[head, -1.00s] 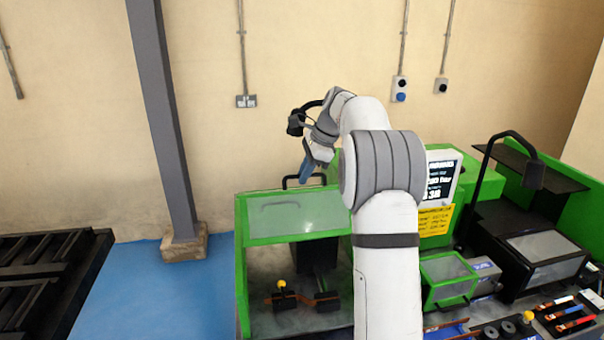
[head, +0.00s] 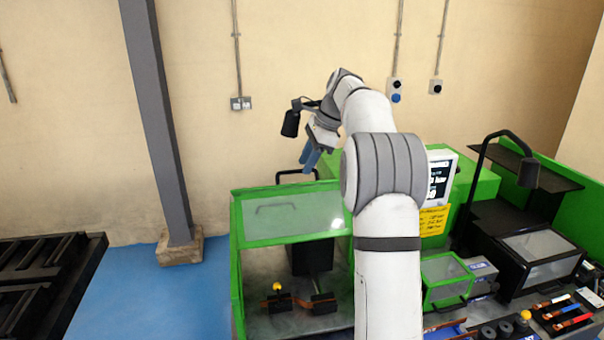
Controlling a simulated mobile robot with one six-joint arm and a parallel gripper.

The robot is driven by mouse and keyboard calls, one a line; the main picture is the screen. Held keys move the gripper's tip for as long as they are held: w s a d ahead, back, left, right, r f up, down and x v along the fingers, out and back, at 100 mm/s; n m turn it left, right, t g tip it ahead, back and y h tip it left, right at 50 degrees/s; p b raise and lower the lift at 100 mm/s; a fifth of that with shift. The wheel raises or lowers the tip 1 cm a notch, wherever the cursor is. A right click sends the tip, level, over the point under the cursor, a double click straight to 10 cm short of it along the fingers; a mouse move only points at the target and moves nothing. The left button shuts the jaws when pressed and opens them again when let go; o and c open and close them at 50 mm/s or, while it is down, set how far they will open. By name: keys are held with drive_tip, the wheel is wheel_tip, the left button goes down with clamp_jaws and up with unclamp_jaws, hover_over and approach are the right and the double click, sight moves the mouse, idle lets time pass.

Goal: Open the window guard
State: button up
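The window guard (head: 290,218) is a clear panel in a green frame on the bending machine at the centre. It slopes over the machine's front opening. A black bar handle (head: 284,173) stands up at its upper, far edge. A second, fainter handle shape shows on or through the panel. My gripper (head: 309,160), with blue fingers, is at the right end of the handle, its fingertips close above it. The two fingers show a narrow gap and nothing is seen between them. Whether they touch the handle, I cannot tell.
A smaller green-framed guard (head: 446,279) and a black-framed clear cover (head: 540,247) stand to the right. A black lamp (head: 528,170) arches above them. A grey column (head: 160,120) rises on the left. The blue floor (head: 125,285) between it and the machine is clear.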

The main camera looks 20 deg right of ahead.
drive_tip(key=shift+v, duration=1.5)
